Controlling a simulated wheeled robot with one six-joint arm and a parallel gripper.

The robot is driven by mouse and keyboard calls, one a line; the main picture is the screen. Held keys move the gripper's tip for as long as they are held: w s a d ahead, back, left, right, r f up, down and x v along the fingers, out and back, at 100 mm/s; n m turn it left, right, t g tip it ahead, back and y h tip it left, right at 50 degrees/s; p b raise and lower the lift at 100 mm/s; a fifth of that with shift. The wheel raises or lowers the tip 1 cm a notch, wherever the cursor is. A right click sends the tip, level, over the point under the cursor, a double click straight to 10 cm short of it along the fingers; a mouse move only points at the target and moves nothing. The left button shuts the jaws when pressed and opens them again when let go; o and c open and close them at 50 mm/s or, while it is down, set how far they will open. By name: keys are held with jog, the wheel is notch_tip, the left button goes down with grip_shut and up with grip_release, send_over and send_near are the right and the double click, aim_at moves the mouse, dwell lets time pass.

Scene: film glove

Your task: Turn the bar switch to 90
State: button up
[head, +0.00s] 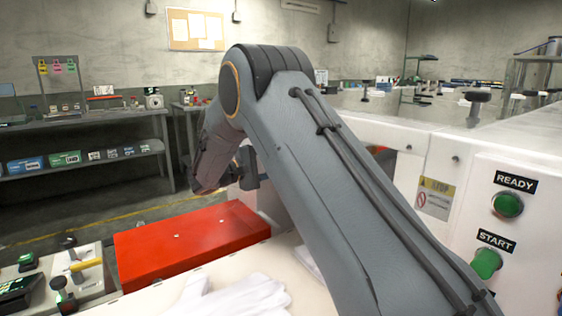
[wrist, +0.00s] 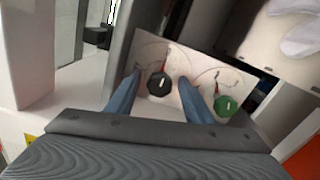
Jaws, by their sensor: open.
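In the wrist view, a pale panel (wrist: 187,62) carries two round knobs, each with a curved scale line and a red pointer mark. The black knob (wrist: 160,86) has a short white mark on its face. The green knob (wrist: 227,106) to its right has a white bar mark. I cannot tell which is the bar switch, and the scale numbers are too small to read. My gripper (wrist: 159,79) is open, its two blue fingers on either side of the black knob in the picture. Contact cannot be made out. In the head view my arm hides the panel.
In the head view, a red box (head: 185,242) stands left of my arm, with white gloves (head: 232,297) in front. Green READY (head: 508,205) and START (head: 486,264) buttons sit on a white cabinet at right. A shelf (head: 85,160) stands behind at left.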

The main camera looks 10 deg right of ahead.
jog(key=v, duration=0.7)
jog(key=shift+a+b, duration=0.25)
jog(key=shift+b, duration=0.15)
jog(key=shift+s, duration=0.15)
